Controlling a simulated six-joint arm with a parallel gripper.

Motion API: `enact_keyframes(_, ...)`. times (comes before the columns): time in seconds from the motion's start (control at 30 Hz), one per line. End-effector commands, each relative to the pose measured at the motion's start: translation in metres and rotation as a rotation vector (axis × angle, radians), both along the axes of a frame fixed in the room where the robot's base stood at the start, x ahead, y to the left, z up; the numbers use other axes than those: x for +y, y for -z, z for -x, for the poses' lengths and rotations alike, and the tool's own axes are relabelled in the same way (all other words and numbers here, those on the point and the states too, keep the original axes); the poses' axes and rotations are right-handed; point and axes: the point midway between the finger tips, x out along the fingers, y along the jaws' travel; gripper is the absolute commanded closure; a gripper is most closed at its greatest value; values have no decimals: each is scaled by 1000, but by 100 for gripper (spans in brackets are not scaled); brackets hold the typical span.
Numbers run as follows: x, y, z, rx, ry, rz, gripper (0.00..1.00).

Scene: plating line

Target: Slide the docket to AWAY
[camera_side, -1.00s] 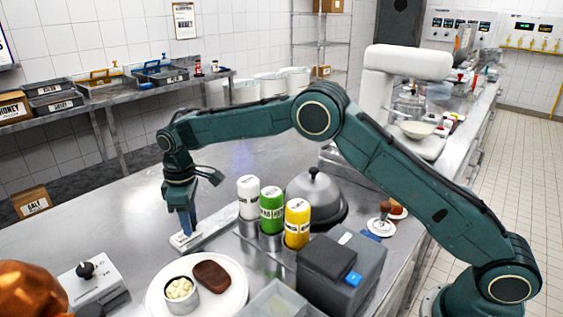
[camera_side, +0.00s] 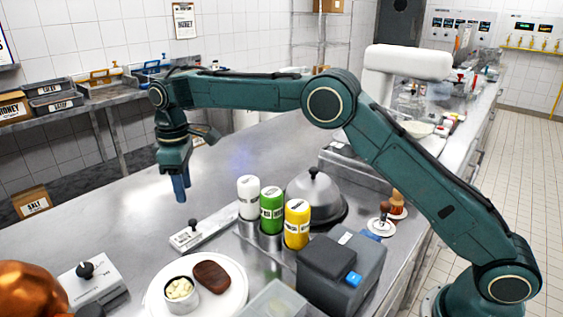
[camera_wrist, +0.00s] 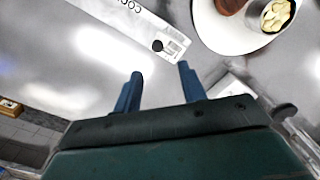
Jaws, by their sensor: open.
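The docket (camera_side: 186,240) is a small pale plate with a dark knob (camera_side: 193,224), at the near-left end of a light rail (camera_side: 216,225) on the steel counter. In the wrist view the docket (camera_wrist: 174,45) shows printed lines beside the black knob, and the rail (camera_wrist: 112,18) carries partly cut-off lettering. I cannot read the word AWAY in either view. My gripper (camera_side: 181,197) is above the docket, apart from it, fingers pointing down. In the wrist view its two blue fingers (camera_wrist: 160,70) are spread with nothing between them.
White, green and yellow bottles (camera_side: 271,210) stand close to the rail's far end, beside a domed cover (camera_side: 316,197). A plate (camera_side: 232,292) with food and a grey box with a black knob (camera_side: 97,285) are nearer. The counter left of the rail is clear.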

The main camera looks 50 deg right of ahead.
Motion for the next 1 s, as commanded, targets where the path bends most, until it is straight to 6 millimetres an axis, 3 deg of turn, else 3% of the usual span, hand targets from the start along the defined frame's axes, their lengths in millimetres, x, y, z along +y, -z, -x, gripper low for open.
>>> enact_keyframes(0.1,1,-20,0,-4,-1,-1,59)
enact_keyframes(0.3,1,-38,0,-2,-1,-1,59)
enact_keyframes(1.0,-3,-52,3,-8,9,-2,59)
